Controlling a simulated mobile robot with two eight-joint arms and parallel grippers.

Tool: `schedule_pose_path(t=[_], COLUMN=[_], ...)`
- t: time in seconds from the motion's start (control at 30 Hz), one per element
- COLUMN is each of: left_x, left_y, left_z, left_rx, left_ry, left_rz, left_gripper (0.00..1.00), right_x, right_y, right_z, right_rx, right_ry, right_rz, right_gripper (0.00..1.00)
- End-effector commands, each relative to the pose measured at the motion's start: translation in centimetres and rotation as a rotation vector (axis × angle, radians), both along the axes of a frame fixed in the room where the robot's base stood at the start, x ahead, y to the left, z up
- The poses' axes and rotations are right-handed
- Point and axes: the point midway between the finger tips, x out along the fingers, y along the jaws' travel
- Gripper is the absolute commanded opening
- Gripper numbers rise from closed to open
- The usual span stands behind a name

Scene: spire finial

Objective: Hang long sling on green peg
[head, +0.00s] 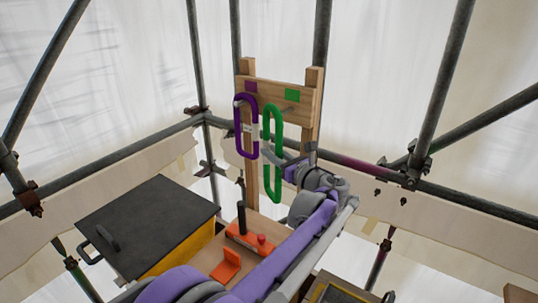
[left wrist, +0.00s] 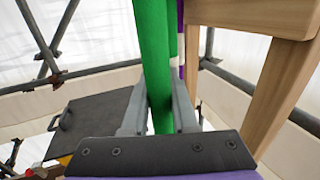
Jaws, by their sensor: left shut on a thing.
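The long green sling (head: 278,188) is an upright closed loop in front of the wooden rack. My left gripper (head: 276,157) is shut on it around mid-height; the left wrist view shows the green strands (left wrist: 158,60) between the fingers (left wrist: 158,115). The green marker (head: 292,95) is on the right of the rack board, with a grey peg (head: 291,108) below it. The sling's top is just left of this peg in the picture; I cannot tell whether they touch. My right gripper is out of view.
A shorter purple sling (head: 239,140) hangs on the left peg, under the purple marker (head: 251,86). The wooden rack (head: 313,80) has two posts. A black-lidded box (head: 150,215) and orange items (head: 228,265) are below left. Scaffold tubes (head: 440,80) surround the area.

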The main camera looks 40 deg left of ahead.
Motion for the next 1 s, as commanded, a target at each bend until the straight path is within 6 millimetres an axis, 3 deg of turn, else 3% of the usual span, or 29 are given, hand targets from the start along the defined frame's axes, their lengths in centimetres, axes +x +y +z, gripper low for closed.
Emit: schedule_pose_path(t=[1.0], left_x=[6.0], left_y=[0.7], left_z=[-0.6], left_rx=[0.000], left_ry=[0.000], left_rz=[0.000], left_gripper=[0.00], right_x=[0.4], right_y=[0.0], right_z=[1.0], right_rx=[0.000], right_ry=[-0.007], right_rz=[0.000], right_gripper=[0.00])
